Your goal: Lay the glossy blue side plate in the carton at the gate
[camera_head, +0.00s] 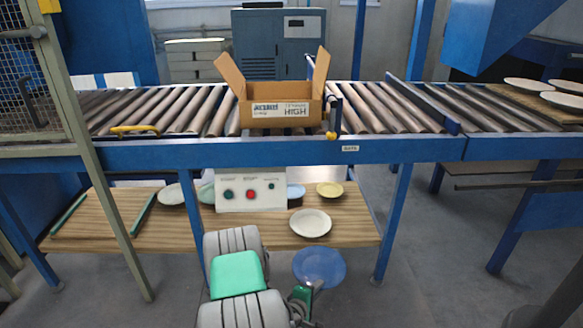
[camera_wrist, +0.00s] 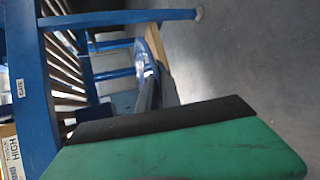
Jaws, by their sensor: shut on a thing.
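The glossy blue side plate (camera_head: 320,267) is in my gripper (camera_head: 303,297), held by its near edge above the floor, in front of the wooden shelf. The carton's inside bottom is hidden. A corner of the carton (camera_wrist: 9,152) shows in the wrist view.
The blue conveyor rail (camera_head: 400,149) lies between my gripper and the carton. Several plates stand at the far right.

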